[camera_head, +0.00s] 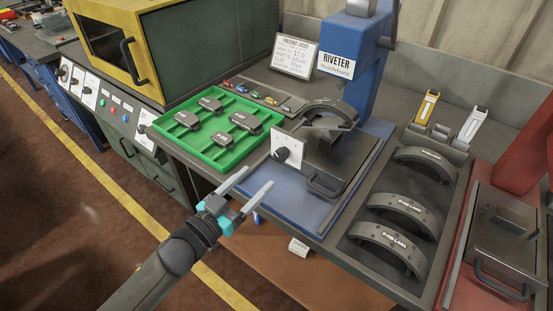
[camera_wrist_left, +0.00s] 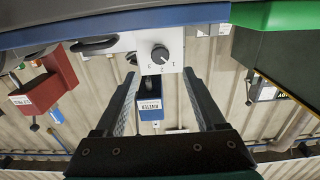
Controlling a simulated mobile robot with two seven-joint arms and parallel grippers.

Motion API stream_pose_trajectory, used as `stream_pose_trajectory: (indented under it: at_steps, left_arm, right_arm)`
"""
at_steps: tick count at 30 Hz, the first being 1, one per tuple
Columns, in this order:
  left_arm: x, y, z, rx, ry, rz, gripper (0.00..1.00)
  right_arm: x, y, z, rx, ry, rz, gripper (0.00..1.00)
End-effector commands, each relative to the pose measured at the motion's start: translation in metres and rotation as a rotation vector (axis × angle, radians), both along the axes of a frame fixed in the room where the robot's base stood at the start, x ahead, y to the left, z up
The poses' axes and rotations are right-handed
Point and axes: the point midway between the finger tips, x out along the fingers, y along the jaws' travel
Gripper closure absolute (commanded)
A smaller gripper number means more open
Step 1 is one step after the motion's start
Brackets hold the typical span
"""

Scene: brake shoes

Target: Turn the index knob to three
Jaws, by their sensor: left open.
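The index knob (camera_head: 282,154) is a round dark knob on the white front plate (camera_head: 288,146) of the riveting fixture. In the left wrist view the knob (camera_wrist_left: 160,54) sits just beyond and between my fingertips. A light mark shows on it, and small characters stand along the plate edge; I cannot tell surely which one it points to. My left gripper (camera_head: 258,176) is open and empty, in front of the knob, its fingers pointing at it. The fingers (camera_wrist_left: 160,75) do not appear to touch the knob. My right gripper is not in view.
A green tray (camera_head: 206,165) with dark brake pads lies left of the fixture. The blue riveter (camera_head: 358,62) stands behind it. Curved brake shoes (camera_head: 403,208) lie in a rack at right, beside a red station (camera_head: 462,268). The fixture's handle (camera_head: 323,189) is right of the knob.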

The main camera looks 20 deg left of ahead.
Motion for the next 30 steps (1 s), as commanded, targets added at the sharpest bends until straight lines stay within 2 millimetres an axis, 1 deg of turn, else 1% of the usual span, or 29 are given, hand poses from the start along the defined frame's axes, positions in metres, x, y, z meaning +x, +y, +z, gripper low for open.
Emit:
stream_pose_trajectory:
  at_steps: [1, 9, 15, 21, 30]
  left_arm:
    - [0.009, -0.003, 0.000, -0.001, -0.002, 0.000, 0.28]
    - [0.048, -0.017, 0.000, 0.000, -0.002, 0.001, 0.28]
    - [0.072, -0.026, 0.000, 0.000, -0.001, 0.001, 0.28]
    - [0.084, -0.030, -0.001, 0.000, 0.001, 0.001, 0.28]
    - [0.086, -0.031, 0.000, 0.001, 0.002, 0.001, 0.28]
  right_arm:
    - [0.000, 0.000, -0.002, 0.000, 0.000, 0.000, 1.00]
    - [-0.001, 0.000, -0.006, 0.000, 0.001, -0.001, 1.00]
    - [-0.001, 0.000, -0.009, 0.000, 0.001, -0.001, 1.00]
    - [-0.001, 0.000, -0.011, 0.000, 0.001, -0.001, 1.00]
    - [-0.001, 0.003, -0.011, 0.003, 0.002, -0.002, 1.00]
